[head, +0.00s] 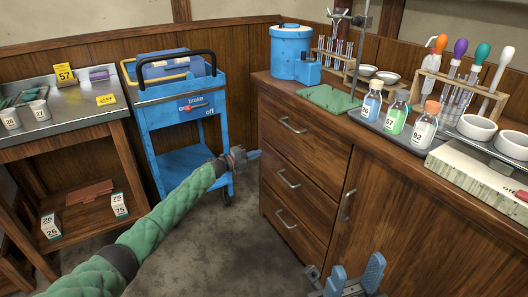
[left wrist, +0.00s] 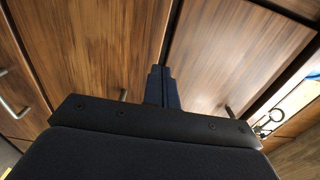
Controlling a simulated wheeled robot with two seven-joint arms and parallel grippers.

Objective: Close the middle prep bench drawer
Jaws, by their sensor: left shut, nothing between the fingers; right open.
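The wooden prep bench stands at the right in the head view, with three stacked drawers with metal handles. The middle drawer (head: 276,165) is between the top and bottom ones. Its front looks about level with the others; I cannot tell whether a small gap is left. My left gripper (head: 254,155) is shut and empty beside the left edge of the drawer fronts, near the middle drawer's height. In the left wrist view its closed fingers (left wrist: 163,86) point at wooden fronts; contact is unclear. My right gripper (head: 354,277) is open and empty at the bottom, before the bench's cupboard door.
A blue cart (head: 176,118) stands behind my left arm. A steel-topped table (head: 70,112) with cups and labels is at the left. Bottles (head: 395,117), racks and a blue container (head: 291,52) stand on the bench top. The floor before the drawers is clear.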

